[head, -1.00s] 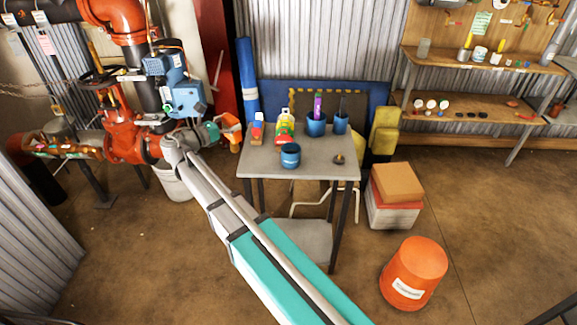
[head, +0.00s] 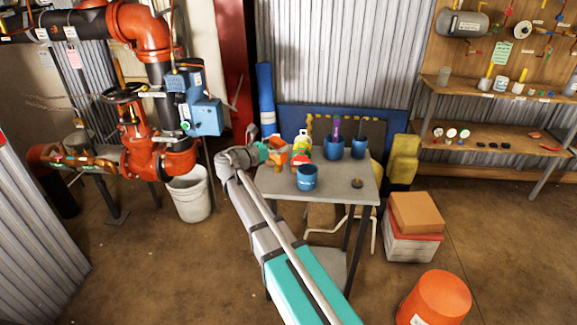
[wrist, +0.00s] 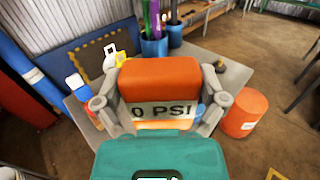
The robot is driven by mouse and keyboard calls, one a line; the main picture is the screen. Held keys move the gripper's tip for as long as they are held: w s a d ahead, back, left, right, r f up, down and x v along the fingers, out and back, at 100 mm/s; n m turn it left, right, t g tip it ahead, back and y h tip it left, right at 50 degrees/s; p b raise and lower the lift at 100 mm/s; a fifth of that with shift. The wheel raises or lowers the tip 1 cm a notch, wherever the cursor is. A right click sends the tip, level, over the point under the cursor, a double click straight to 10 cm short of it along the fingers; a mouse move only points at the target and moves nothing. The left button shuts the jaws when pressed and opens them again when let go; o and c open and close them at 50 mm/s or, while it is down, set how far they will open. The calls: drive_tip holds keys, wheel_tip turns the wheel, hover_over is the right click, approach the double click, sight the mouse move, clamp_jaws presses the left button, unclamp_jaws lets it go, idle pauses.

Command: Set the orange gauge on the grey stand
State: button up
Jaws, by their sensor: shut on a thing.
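The orange gauge (wrist: 158,78) is a block with a "0 PSI" label, held between the fingers of my gripper (wrist: 158,108) in the wrist view. In the head view my gripper (head: 279,155) and the gauge are at the left end of a small grey-topped table (head: 332,190). The gauge looks raised over the tabletop; its underside is hidden. I cannot tell for sure whether this grey table is the grey stand. A small dark round piece (head: 357,183) lies at the table's right side.
A blue cup (head: 307,178) stands near the table's front. Two more blue containers (head: 333,147) (head: 358,147) stand behind it, one with a purple item. A white-and-yellow bottle (wrist: 115,55) is close beyond the gauge.

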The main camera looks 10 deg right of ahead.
drive_tip(key=shift+w+d+f+b, duration=0.25)
drive_tip(key=shift+d+f+b, duration=0.45)
drive_tip(key=shift+f, duration=0.2)
drive_tip(key=shift+w+d+f+b, duration=0.2)
drive_tip(key=shift+d+f+b, duration=0.5)
drive_tip(key=shift+f, duration=0.15)
drive_tip(key=shift+f, duration=0.1)
drive_tip(key=shift+w+d+f+b, duration=0.1)
drive_tip(key=shift+d+f+b, duration=0.1)
drive_tip(key=shift+f+b, duration=0.85)
drive_tip(key=shift+w+d+f+b, duration=0.1)
drive_tip(key=shift+d+f+b, duration=0.1)
drive_tip(key=shift+f+b, duration=0.75)
drive_tip(key=o, duration=0.8)
